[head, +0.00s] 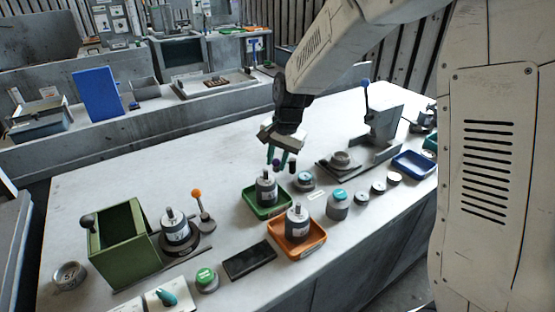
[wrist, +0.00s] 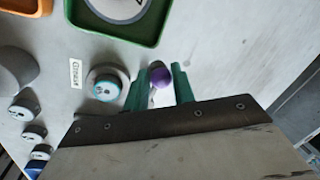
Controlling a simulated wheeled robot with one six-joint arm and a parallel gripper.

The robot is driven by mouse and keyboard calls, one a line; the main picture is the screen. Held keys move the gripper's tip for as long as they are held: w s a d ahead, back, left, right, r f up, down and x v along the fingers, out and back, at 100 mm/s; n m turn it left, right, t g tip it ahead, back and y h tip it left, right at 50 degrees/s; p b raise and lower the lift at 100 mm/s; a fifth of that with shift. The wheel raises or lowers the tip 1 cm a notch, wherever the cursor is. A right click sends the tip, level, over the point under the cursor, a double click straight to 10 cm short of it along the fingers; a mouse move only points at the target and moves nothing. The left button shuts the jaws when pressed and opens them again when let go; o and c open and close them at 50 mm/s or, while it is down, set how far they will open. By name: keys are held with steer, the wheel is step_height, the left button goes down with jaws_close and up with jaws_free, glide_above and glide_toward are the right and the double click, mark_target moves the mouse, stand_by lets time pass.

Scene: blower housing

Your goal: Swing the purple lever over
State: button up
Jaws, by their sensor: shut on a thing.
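The purple lever's round knob (wrist: 161,78) shows in the wrist view between the two green fingers of my gripper (wrist: 160,88). The rest of the lever is mostly hidden by the knob and the fingers. In the head view my gripper (head: 277,160) points down over the grey bench, just behind the green tray. A small dark purple knob (head: 276,162) sits between its fingertips there. My gripper is shut on the knob.
A green tray (head: 248,199) and an orange tray (head: 275,243), each holding a grey cylinder, stand close in front. A teal-topped round unit (head: 305,181) is beside my gripper. An orange-knobbed lever (head: 197,193) stands left, a blue-knobbed lever (head: 365,84) right. The bench behind is clear.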

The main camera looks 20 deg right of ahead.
steer(key=shift+w+a+r, duration=0.1)
steer(key=shift+w, duration=0.05)
steer(key=o, duration=0.9)
step_height(320, 180, up, 8)
steer(key=s+d, duration=0.1)
steer(key=shift+f, duration=0.25)
steer(key=shift+s+d, duration=0.1)
steer(key=s+d+r+n, duration=0.2)
steer(key=s+d, duration=0.1)
steer(key=s, duration=0.7)
steer(key=s+d+r+n+h, duration=0.1)
steer(key=s+d+r+n, duration=0.1)
steer(key=s, duration=0.9)
steer(key=s+d+r+n, duration=0.2)
steer(key=s+d+n, duration=0.1)
steer(key=s, duration=0.8)
steer(key=shift+s+d+r+n+h, duration=0.15)
steer(key=shift+d+r+n+h, duration=0.05)
steer(key=shift+d+n+h, duration=0.25)
